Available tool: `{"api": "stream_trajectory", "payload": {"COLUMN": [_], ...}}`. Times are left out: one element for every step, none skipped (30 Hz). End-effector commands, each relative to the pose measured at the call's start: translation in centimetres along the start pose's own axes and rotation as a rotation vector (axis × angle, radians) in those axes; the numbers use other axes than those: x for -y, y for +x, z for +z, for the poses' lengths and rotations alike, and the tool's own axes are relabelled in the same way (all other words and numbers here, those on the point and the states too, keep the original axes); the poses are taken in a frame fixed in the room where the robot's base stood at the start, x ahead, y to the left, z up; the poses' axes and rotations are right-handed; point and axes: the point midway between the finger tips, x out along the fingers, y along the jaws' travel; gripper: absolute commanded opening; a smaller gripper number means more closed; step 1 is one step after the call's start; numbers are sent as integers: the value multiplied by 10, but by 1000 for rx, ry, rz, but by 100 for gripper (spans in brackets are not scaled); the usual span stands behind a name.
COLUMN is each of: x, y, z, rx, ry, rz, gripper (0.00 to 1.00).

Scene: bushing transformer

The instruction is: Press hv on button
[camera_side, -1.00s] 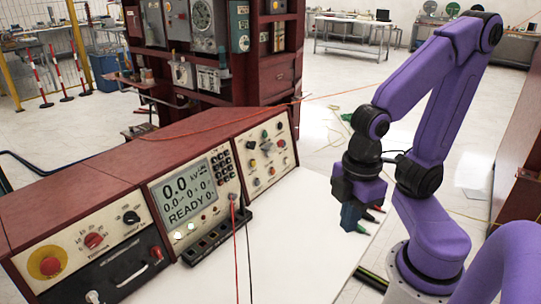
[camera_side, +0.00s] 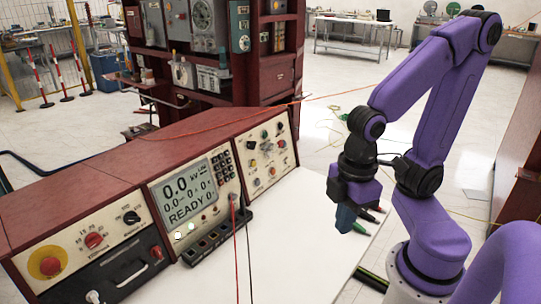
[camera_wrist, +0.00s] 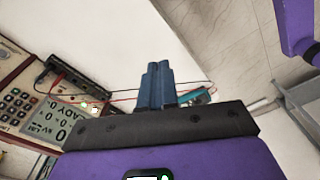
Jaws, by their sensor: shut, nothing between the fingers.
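The control console (camera_side: 100,160) has a middle panel with a grey screen (camera_side: 187,190) reading "READY" and "0.0 kV". I cannot read which button is the hv on button. My gripper (camera_side: 345,220) is shut and empty, pointing down above the white table to the right of the console, clear of the panel. Its blue fingers (camera_wrist: 158,80) show together in the wrist view.
Red and black leads (camera_side: 236,250) run from the middle panel over the white table (camera_side: 300,240). A right panel (camera_side: 266,155) carries several knobs. The table between console and gripper is mostly clear.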

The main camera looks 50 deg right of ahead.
Motion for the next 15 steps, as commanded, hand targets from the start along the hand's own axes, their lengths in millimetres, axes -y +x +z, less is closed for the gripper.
{"api": "stream_trajectory", "payload": {"x": [-3,-6,-10,-14,-19,-26,-33,-40,-50,-58,-67,-79,-89,-99,-113], "y": [3,5,8,11,14,18,22,25,30,33,36,40,44,47,51], "z": [-8,-14,-24,-32,-41,-53,-62,-71,-82,-91,-99,-108,-115,-121,-129], "rx": [-16,-30,-53,-73,-95,-127,-153,-178,-212,-238,-265,-299,-325,-351,-386], "ry": [31,55,92,124,159,209,249,290,344,384,424,477,519,559,612], "rz": [-4,-6,-10,-12,-15,-17,-18,-18,-17,-16,-13,-9,-4,1,10], "gripper": [0,0,0,0,0,0,0,0,0,0,0,0,0,0,0]}}
